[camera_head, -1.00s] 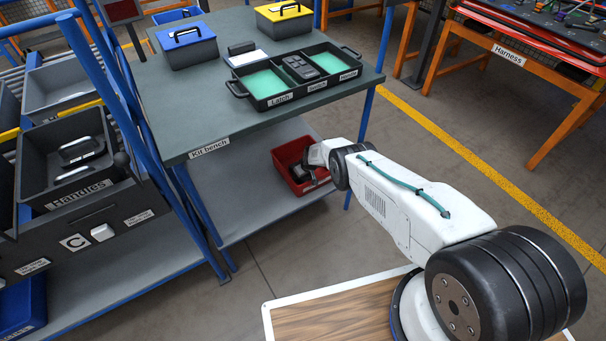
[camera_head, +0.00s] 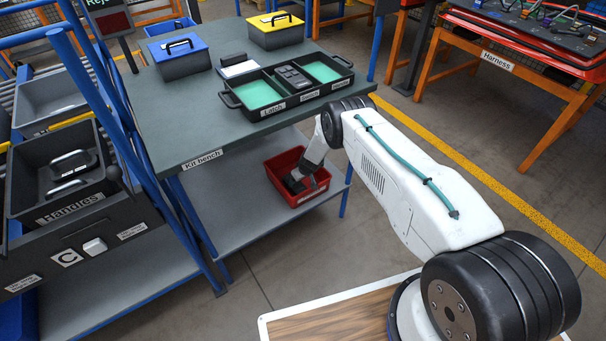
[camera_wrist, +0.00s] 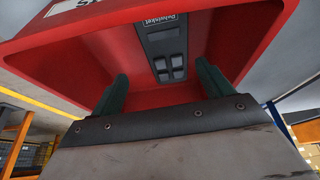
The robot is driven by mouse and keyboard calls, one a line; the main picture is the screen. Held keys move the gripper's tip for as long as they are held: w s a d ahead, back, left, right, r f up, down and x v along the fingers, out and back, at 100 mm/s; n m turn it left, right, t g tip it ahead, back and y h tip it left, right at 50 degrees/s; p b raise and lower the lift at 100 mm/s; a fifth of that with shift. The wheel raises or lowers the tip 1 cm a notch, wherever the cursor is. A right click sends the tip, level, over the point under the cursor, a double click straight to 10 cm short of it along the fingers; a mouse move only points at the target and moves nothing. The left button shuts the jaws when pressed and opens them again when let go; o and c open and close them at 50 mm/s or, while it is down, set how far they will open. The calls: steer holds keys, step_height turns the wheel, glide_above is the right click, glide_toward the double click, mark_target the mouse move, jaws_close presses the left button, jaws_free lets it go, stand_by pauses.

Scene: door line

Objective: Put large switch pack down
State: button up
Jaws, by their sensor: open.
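In the wrist view, a dark grey switch pack (camera_wrist: 165,45) with several buttons and a printed label lies inside the red bin (camera_wrist: 75,55). My gripper (camera_wrist: 162,88) is open, its two dark fingers reaching into the bin on either side of the pack's near end, with gaps to it. In the head view, my gripper (camera_head: 296,183) points down into the red bin (camera_head: 313,197) on the lower shelf, and the pack there is hard to tell apart. Another dark switch pack (camera_head: 292,77) sits in the middle compartment of the black kit tray (camera_head: 231,99).
The kit bench top (camera_head: 195,120) overhangs the lower shelf (camera_head: 235,215). A blue box (camera_head: 183,60) and a yellow box (camera_head: 275,35) stand on the bench. Blue rack posts and a handles bin (camera_head: 30,195) are at the left. An orange harness table (camera_head: 500,62) stands at the right.

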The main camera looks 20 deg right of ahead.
steer(key=shift+v, duration=2.6)
steer(key=shift+w, duration=0.1)
